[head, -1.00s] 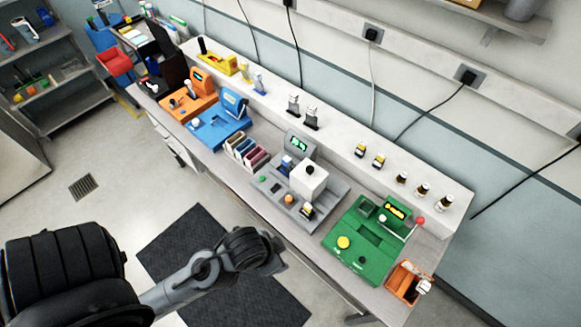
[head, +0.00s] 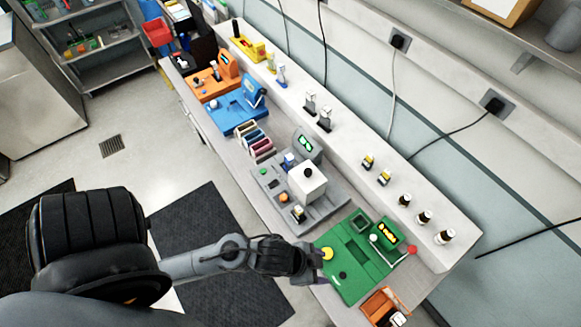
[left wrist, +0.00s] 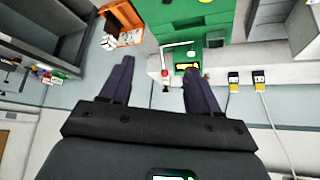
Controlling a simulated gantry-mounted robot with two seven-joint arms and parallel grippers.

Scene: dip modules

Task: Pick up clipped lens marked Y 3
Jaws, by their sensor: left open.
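The marks on the small parts along the white ledge are too small to read, so I cannot tell which is the clipped lens Y 3. Two yellow-and-black pieces stand there, one (head: 368,160) left of the other (head: 384,178); yellow-and-black pieces also show in the left wrist view (left wrist: 233,80). Dark bottle-like pieces with white parts (head: 424,217) stand further right. My left gripper (head: 321,265) is in front of the green station's left edge, apart from the ledge parts. In the left wrist view its dark fingers (left wrist: 158,85) are spread and empty. My right gripper is not in view.
The green station (head: 352,262) with a red-knobbed lever and an orange bin (head: 382,308) are close to my gripper. A grey station (head: 270,185), blue station (head: 235,113) and orange station (head: 213,82) line the bench. Black cords hang on the wall behind the ledge.

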